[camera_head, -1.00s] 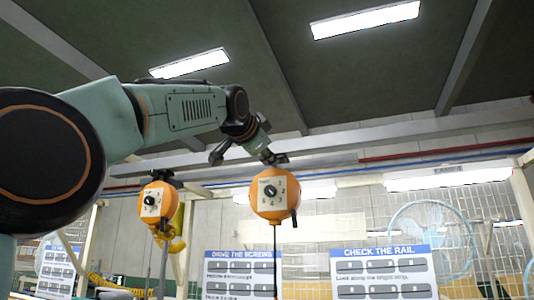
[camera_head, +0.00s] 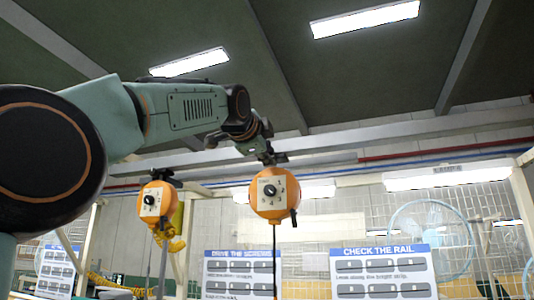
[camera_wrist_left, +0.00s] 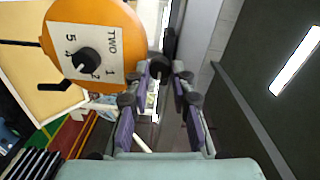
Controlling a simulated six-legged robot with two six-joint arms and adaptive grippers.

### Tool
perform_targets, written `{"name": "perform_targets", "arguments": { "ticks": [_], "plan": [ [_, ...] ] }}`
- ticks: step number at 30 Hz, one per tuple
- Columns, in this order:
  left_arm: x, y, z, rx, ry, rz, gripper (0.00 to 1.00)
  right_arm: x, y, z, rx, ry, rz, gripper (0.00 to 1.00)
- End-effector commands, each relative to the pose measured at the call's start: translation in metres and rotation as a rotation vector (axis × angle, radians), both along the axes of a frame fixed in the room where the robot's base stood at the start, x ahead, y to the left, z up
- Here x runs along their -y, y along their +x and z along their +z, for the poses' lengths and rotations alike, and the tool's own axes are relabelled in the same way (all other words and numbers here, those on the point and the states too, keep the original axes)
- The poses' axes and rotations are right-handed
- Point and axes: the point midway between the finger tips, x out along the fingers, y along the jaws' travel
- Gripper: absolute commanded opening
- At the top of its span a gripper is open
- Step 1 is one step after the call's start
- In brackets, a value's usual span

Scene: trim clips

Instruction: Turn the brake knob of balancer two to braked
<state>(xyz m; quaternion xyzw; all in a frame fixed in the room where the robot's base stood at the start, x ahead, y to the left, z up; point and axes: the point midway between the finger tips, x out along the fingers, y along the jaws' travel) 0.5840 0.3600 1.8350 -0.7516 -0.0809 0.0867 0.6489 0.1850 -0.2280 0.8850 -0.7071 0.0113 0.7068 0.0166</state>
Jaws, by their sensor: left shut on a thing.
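Balancer two (camera_head: 272,205) is an orange round housing hanging from a dark hanger in the middle of the head view. In the left wrist view, balancer two (camera_wrist_left: 118,25) shows turned on its side, with a white plate reading TWO. A black knob (camera_wrist_left: 85,60) sits on that plate among numbers. A black lever sticks out low on the housing. My left gripper (camera_head: 270,157) is at the top of balancer two, beside its hanger. In the wrist view, the left gripper (camera_wrist_left: 168,72) is shut on a dark part between its fingertips; I cannot tell whether that is the brake knob.
Another orange balancer (camera_head: 154,203) hangs to the left. Signs reading DRIVE THE SCREWS (camera_head: 243,272) and CHECK THE RAIL (camera_head: 380,270) stand below. Overhead beams run behind my arm. The space right of balancer two looks clear.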

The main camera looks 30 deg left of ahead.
Motion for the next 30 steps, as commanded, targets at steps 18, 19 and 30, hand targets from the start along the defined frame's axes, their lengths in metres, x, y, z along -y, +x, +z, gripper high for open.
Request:
{"name": "perform_targets", "arguments": {
  "ticks": [18,19,30],
  "plan": [
    [0.0,0.0003,-0.0003,-0.001,0.001,0.0,0.46,0.0,0.0,0.0,0.0,0.0,0.0,0.4],
    [0.0,0.0002,-0.0002,0.0,0.001,0.0,0.46,0.0,0.0,0.0,0.0,0.0,0.0,0.4],
    [0.0,-0.0002,0.0004,0.001,0.0,0.0,0.46,0.0,0.0,0.0001,0.0,0.0,0.0,0.4]
  ]
}}
